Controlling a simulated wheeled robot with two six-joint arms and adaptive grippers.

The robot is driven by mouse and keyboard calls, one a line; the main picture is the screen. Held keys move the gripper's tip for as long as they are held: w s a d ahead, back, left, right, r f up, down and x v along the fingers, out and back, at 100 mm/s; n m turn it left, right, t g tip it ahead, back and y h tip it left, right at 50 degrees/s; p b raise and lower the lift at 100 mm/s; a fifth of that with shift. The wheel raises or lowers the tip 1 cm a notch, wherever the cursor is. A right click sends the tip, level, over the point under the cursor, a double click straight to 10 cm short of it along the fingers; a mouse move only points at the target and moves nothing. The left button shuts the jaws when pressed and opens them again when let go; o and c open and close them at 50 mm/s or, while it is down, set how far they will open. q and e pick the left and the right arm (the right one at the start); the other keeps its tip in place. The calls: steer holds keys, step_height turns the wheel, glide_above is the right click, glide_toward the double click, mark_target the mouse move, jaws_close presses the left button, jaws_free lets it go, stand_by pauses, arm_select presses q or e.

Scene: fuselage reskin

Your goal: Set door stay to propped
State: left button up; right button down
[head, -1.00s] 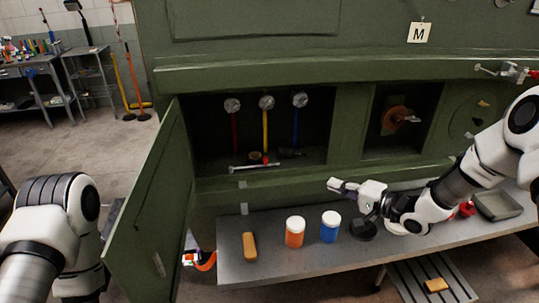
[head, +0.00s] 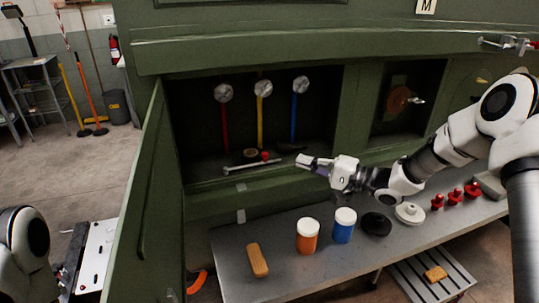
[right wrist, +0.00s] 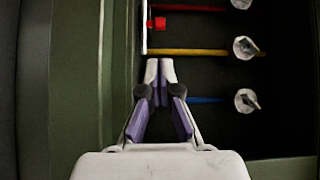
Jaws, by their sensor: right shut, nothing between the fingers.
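A slim silver rod (head: 245,167), which looks like the door stay, lies along the lower lip of the open green bay. A red knob (head: 265,156) sits close by it. The rod (right wrist: 144,28) and red knob (right wrist: 158,23) also show in the right wrist view. The green door (head: 148,205) stands swung open at the left; the rod does not visibly reach it. My right gripper (head: 302,161) is shut and empty, just right of the rod's right end. Its fingertips (right wrist: 160,63) show close together. My left gripper is out of view.
Red, yellow (head: 262,120) and blue handles with round discs stand inside the bay. On the grey bench (head: 225,262) below are a tan block (head: 258,261), orange jar (head: 307,237), blue jar (head: 344,226), black disc (head: 376,224) and several red pieces.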

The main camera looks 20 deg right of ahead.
mark_target(277, 160)
steer(key=p+x, duration=0.2)
steer(key=x, duration=0.6)
steer(key=shift+w+a+r+p, duration=0.1)
steer(key=shift+a+r+p, duration=0.05)
steer(key=shift+p, duration=0.25)
steer(key=shift+w+a, duration=0.3)
steer(key=shift+w, duration=0.05)
